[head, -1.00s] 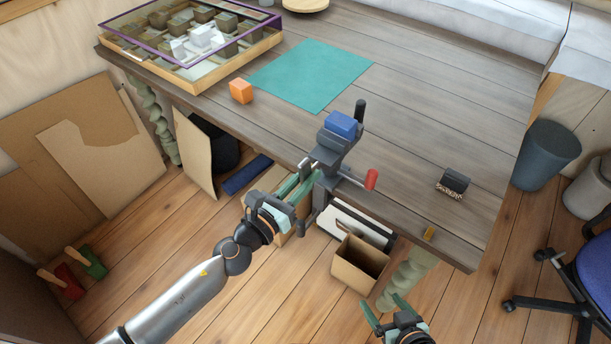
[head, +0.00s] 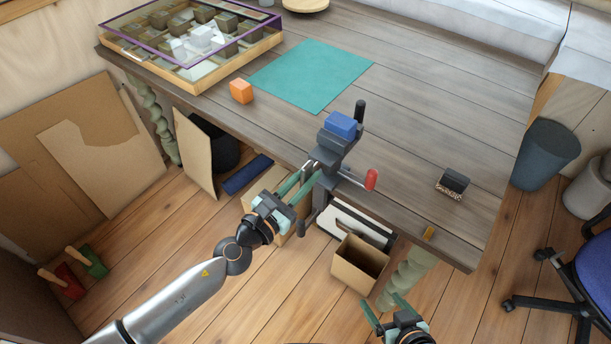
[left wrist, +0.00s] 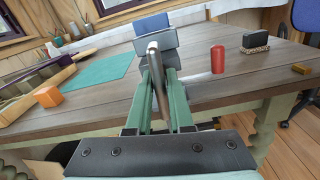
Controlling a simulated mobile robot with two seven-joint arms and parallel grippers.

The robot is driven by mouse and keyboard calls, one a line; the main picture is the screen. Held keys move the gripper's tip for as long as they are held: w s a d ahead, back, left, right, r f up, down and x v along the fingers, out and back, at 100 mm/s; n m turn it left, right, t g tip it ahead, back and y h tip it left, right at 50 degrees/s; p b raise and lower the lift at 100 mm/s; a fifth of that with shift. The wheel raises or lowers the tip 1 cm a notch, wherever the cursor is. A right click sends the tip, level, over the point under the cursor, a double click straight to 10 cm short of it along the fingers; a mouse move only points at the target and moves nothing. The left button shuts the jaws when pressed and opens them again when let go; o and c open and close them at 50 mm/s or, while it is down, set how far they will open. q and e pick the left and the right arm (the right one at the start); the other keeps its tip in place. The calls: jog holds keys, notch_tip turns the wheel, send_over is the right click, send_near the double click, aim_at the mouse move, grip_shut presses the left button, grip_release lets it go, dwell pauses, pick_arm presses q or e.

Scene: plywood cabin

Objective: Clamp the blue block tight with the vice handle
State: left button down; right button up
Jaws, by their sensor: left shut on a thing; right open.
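The blue block (head: 341,124) sits at the top of the dark grey vice (head: 333,150), which is fixed at the table's front edge. It also shows in the left wrist view (left wrist: 152,23), behind the grey jaw. My left gripper (head: 306,179) is at the front of the vice, below the block. In the left wrist view its green fingers are shut on the grey metal bar of the vice handle (left wrist: 154,75). My right gripper (head: 386,311) is open and empty, low in front of the table.
An orange cube (head: 241,91) and a teal mat (head: 312,76) lie left of the vice. A brush (head: 453,184) and a small yellow piece (head: 429,234) lie to the right. A cardboard box (head: 359,265) stands on the floor below. The tabletop behind the brush is clear.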

pick_arm(q)
jog(key=c, duration=0.9)
grip_release()
jog(key=b+v, duration=0.3)
jog(key=v, duration=0.9)
jog(key=shift+s+a, duration=0.15)
jog(key=shift+s, duration=0.05)
